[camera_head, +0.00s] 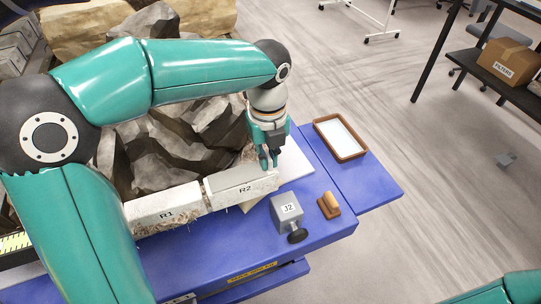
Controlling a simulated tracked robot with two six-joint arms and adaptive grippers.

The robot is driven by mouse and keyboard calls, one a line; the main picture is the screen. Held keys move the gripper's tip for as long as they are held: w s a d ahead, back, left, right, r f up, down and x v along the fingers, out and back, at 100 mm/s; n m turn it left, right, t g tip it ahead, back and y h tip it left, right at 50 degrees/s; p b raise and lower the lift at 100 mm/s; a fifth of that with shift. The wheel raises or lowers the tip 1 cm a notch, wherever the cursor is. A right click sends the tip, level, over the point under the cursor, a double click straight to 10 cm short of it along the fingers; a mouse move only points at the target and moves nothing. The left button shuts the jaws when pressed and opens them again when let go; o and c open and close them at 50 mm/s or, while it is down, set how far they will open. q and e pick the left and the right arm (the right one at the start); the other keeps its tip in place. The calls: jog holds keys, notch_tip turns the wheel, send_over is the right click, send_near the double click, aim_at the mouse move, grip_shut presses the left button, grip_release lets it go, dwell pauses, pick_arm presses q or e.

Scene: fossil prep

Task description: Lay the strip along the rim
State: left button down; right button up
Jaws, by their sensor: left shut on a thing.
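A white strip labelled R2 (238,190) lies along the front edge of the dark grey rock (190,145), end to end with another white strip labelled R1 (166,208). My left gripper (269,165) points down at the right end of strip R2 and is shut on it there. The fingers partly hide that end, and I cannot tell whether the strip rests fully on what is below. Of my right arm only a teal link shows at the bottom right corner; its gripper is out of view.
On the blue table (330,232) stand a grey block marked J2 (286,208) with a black knob and a small wooden-handled tool (329,205). A brown-rimmed tray (340,138) sits on the right wing. A black shelf (500,72) with a cardboard box (508,62) stands far right.

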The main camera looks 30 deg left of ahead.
pick_arm(q)
jog(key=shift+a+f, duration=0.1)
jog(key=shift+f, duration=0.05)
dwell(0.6)
jog(key=c, duration=1.2)
grip_release()
notch_tip(320, 180, up, 12)
jog(key=shift+w+f, duration=0.1)
